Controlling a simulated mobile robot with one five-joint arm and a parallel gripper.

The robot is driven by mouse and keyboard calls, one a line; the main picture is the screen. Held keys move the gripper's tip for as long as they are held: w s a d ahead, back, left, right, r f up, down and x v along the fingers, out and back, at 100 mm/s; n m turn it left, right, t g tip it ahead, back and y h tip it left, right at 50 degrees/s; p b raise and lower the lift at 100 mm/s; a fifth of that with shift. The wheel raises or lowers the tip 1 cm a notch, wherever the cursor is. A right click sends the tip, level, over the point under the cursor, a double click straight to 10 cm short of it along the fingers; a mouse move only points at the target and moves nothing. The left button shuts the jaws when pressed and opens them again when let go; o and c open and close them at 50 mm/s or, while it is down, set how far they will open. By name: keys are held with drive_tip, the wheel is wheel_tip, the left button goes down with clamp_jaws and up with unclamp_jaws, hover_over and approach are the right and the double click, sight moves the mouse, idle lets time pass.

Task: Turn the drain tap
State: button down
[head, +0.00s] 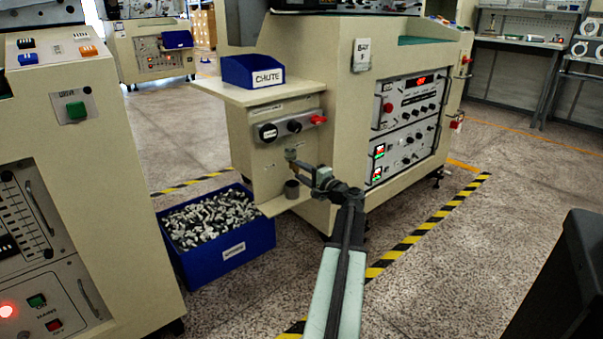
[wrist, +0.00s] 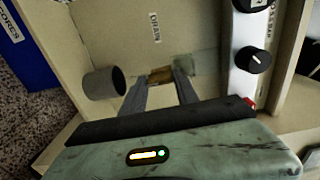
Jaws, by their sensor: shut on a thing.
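The drain tap is a small brass-coloured piece (wrist: 160,76) under the word DRAIN on the beige panel. My gripper (wrist: 161,88) is shut on it, one finger on each side, in the wrist view. A pale grey-green part (wrist: 200,62) sits just right of the brass piece; I cannot tell whether it belongs to the tap. In the head view my gripper (head: 303,169) reaches the side of the beige machine, and the fingers hide much of the tap. A grey cup (wrist: 103,83) stands beside the tap; it also shows in the head view (head: 292,189), on a small ledge.
A blue bin (head: 223,250) full of metal parts sits on the floor left of the ledge. Black and red knobs (head: 293,126) are above the tap. A blue CHUTE tray (head: 252,72) sits on the shelf above.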

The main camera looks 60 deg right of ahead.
drive_tip(key=shift+w, duration=0.1)
drive_tip(key=c, duration=0.9)
unclamp_jaws()
drive_tip(key=v, duration=0.8)
